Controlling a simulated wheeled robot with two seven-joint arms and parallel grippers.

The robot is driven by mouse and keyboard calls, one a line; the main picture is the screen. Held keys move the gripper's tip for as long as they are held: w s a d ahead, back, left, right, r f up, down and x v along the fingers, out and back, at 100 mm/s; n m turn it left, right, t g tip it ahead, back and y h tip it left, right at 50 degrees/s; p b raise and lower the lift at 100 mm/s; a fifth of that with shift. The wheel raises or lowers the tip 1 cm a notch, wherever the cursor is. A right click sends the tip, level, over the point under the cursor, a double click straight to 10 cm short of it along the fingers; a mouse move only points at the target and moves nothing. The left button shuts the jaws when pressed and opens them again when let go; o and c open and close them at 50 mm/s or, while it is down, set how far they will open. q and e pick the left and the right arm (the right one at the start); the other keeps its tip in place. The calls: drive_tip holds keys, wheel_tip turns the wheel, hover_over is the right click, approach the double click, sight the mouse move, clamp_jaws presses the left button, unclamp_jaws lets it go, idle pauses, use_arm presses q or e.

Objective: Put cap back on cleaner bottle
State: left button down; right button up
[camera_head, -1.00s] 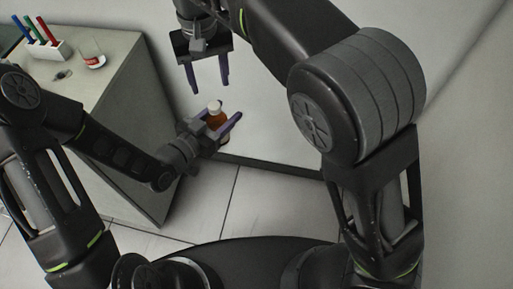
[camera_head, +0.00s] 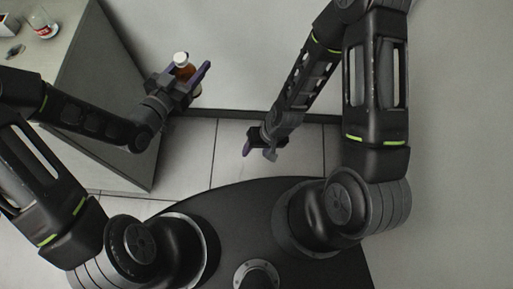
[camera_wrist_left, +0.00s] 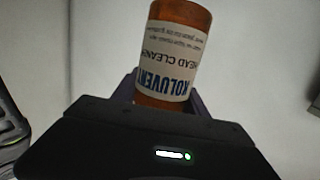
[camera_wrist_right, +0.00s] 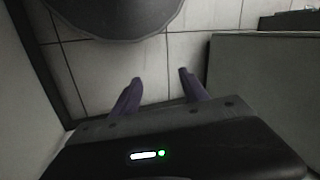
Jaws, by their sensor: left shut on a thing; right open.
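My left gripper (camera_head: 191,79) is shut on the cleaner bottle (camera_head: 186,73), an amber bottle held upright off the floor beside the cabinet. A white cap (camera_head: 180,58) sits at the top of the bottle in the head view; whether it is fully seated I cannot tell. My right gripper (camera_head: 259,152) is lowered, apart from the bottle. In the right wrist view its fingers (camera_wrist_right: 160,92) are open with nothing between them.
A grey cabinet (camera_head: 105,60) stands at the left, with a glass jar (camera_head: 42,22) with a red and white label and a small dark item (camera_head: 14,51) on top. A pale wall is behind. Tiled floor (camera_head: 225,150) lies open between the cabinet and my base.

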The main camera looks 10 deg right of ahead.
drive_tip(key=shift+y, duration=0.3)
drive_tip(key=s, duration=0.2)
drive_tip(key=s+a, duration=0.1)
drive_tip(key=s, duration=0.1)
drive_tip(key=shift+s+a, duration=0.1)
drive_tip(key=shift+s, duration=0.15)
